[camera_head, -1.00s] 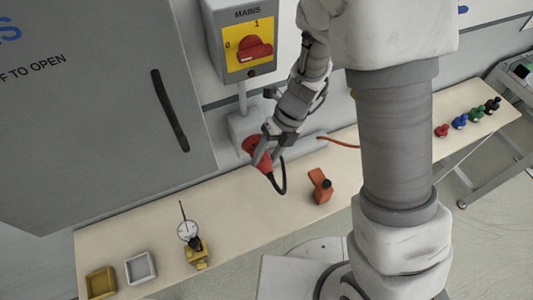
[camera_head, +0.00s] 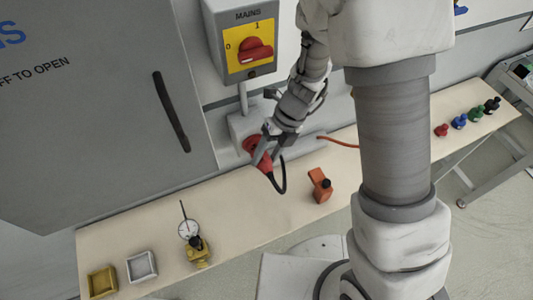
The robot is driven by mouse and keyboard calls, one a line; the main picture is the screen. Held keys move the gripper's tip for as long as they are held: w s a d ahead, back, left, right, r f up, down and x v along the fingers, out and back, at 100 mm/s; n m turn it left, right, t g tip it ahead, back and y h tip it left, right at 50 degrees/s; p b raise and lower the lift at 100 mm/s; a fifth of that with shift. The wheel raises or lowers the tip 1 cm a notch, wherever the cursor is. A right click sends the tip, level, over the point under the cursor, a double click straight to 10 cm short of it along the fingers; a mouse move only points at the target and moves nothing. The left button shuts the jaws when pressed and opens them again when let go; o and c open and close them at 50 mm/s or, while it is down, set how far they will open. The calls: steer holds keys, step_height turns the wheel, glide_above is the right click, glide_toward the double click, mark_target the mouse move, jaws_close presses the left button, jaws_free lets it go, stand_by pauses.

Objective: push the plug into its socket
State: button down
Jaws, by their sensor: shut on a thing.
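The red plug (camera_head: 264,162) with a black cable hanging from its back is in my gripper (camera_head: 266,150). My gripper is shut on the plug, above the back of the bench in the middle of the view. The red socket (camera_head: 249,143) is on the grey box (camera_head: 237,124) on the wall, just behind and to the upper left of the plug. The plug's front overlaps the socket in the view. The gripper fingers partly cover both, so I cannot tell how far the plug is in.
The mains switch (camera_head: 247,47) is above the socket, and a grey cabinet door (camera_head: 90,110) is at left. On the bench (camera_head: 245,210) are an orange block (camera_head: 320,186), a dial gauge (camera_head: 189,231), two trays and several coloured knobs. An orange cable (camera_head: 338,143) runs behind my arm.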

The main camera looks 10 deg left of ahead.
steer(key=shift+w+a+p, duration=0.35)
steer(key=shift+w, duration=0.2)
steer(key=shift+c, duration=1)
jaws_free()
steer(key=v, duration=1.7)
steer(key=shift+r+p, duration=0.2)
steer(key=shift+p, duration=0.2)
steer(key=shift+d, duration=0.1)
steer(key=s+d+r+n+t+h+b, duration=0.2)
steer(key=s+d+n, duration=0.4)
steer(key=n, duration=0.8)
steer(key=s+d+r+n+t+h+b, duration=0.1)
steer(key=s+d+r+n+t+b, duration=0.2)
steer(key=n, duration=1.2)
steer(key=s+d+r+t, duration=0.2)
steer(key=s+d+t, duration=0.1)
steer(key=s+d, duration=0.1)
steer(key=shift+d+n+h, duration=0.3)
steer(key=shift+d+h, duration=0.1)
steer(key=shift+d, duration=0.25)
